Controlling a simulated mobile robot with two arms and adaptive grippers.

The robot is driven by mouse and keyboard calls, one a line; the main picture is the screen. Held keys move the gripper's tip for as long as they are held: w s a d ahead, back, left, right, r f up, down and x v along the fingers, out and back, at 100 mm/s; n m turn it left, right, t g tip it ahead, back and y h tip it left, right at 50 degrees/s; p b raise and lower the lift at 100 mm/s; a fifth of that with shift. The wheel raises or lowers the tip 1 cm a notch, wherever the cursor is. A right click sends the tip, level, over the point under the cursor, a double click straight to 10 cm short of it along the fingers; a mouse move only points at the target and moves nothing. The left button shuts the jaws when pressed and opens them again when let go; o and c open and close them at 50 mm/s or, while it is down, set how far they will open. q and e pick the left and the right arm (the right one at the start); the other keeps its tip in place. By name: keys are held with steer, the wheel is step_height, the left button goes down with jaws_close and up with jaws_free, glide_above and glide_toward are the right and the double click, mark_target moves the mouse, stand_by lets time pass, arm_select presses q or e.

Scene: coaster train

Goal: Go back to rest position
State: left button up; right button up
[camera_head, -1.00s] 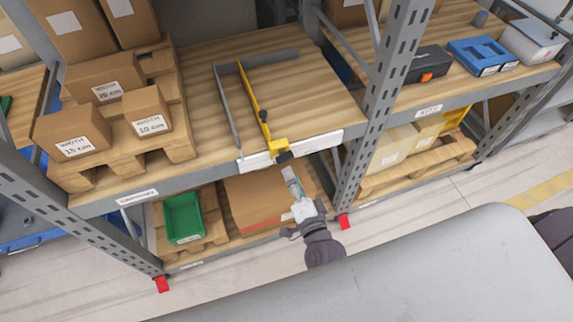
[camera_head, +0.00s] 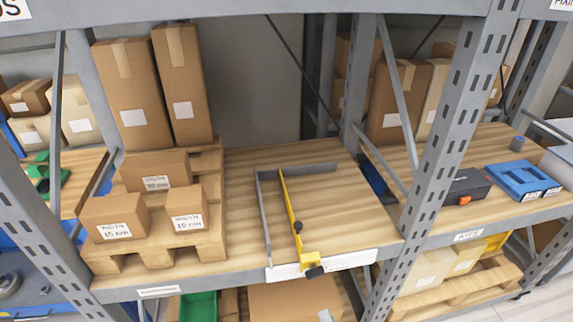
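My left gripper is out of view.
Small labelled cartons (camera_head: 120,218) stand on a pallet at the left, tall cartons behind. A grey rack upright (camera_head: 435,170) rises right of the shelf. A blue case (camera_head: 520,180) and a dark box (camera_head: 465,186) lie on the right shelf.

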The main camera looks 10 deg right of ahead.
steer(key=s+f+n+g+y, duration=0.1)
steer(key=s+f+n+g, duration=0.35)
steer(key=f, duration=0.85)
steer(key=s+f+n+g+y, duration=0.1)
steer(key=s+f+n+g, duration=0.35)
steer(key=f, duration=0.75)
steer(key=s+d+f+n+g+h, duration=0.1)
steer(key=s+d+f+n+g, duration=0.2)
steer(key=s+f, duration=0.4)
steer(key=s+d+f+n+g+h, duration=0.1)
steer(key=s+d+f+n+g, duration=0.3)
steer(key=s+f, duration=0.4)
steer(key=s+d+g, duration=0.1)
steer(key=s, duration=0.5)
steer(key=shift+s+d+f+h, duration=0.15)
steer(key=shift+s+d+h, duration=0.05)
steer(key=shift+d+h, duration=0.15)
